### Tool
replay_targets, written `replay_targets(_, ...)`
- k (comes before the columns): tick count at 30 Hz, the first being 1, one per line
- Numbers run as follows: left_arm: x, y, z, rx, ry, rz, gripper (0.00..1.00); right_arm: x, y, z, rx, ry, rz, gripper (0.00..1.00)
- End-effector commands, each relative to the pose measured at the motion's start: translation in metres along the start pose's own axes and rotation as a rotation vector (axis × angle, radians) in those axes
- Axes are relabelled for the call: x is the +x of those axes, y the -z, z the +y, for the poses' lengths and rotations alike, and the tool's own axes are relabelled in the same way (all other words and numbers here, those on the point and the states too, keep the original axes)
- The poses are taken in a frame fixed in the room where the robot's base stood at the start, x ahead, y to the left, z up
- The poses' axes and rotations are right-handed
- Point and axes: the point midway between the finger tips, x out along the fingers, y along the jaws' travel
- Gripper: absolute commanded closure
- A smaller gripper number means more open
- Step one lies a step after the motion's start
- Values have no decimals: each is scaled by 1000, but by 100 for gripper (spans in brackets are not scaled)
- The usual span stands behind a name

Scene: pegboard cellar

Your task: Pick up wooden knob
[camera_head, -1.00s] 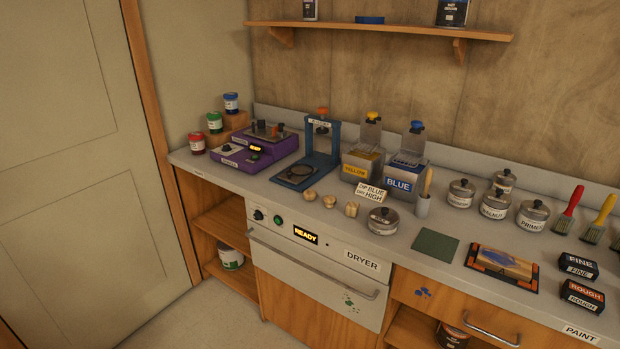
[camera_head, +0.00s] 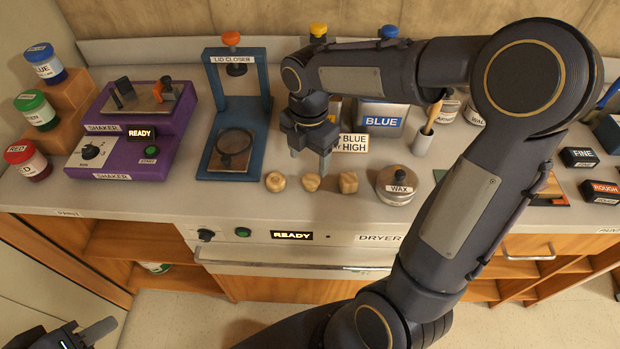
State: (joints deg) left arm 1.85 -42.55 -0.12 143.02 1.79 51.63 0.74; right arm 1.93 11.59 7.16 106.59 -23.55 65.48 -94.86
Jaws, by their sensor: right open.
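Three small wooden knobs sit in a row on the grey counter: a round left one (camera_head: 275,181), a middle one (camera_head: 311,182) and a blockier right one (camera_head: 348,182). My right gripper (camera_head: 309,162) points down, open and empty, just above or behind the middle knob; its exact height over the counter is hard to tell. No knob is between its fingers. My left gripper (camera_head: 90,334) shows only partly at the bottom left corner, away from the knobs; its jaw opening is not clear.
The blue lid closer (camera_head: 261,75) stands left of my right gripper, with the purple shaker (camera_head: 150,170) beyond. A wax tin (camera_head: 396,193) is right of the knobs. Yellow and blue dip tanks (camera_head: 382,115) stand behind, partly hidden by my arm. The dryer (camera_head: 290,252) is below.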

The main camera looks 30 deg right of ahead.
Motion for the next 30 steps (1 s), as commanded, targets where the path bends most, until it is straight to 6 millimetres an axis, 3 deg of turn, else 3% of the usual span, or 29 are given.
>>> replay_targets(16, -3, 1, 1, 0, 0, 0, 64, 69, -7, -1, -23, 8, 1, 37)
replay_targets(26, -3, 1, 1, 0, 0, 0, 64, 77, -7, -1, -22, 4, 1, 37)
replay_targets(30, -3, 1, 1, 0, 0, 0, 64, 77, -7, -1, -22, 3, 1, 54)
